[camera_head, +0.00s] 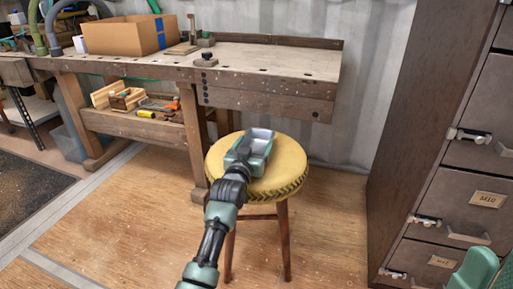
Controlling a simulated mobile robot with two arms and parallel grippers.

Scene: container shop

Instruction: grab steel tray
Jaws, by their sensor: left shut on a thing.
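The steel tray (262,134) is a small grey, shallow, open container on the yellow round seat of a wooden stool (290,162). My left arm reaches up from the bottom of the head view to the stool. My left gripper (244,154) is shut on the near end of the tray. The gripper and wrist hide that near end, and the fingertips are hard to make out. I cannot tell whether the tray rests on the seat or is just above it.
A wooden workbench (270,61) stands behind, bearing a cardboard box (125,36). Its lower shelf holds a wooden tool caddy (118,97). A tall drawer cabinet (415,130) stands at the right. The wooden floor (120,215) left of the stool is clear.

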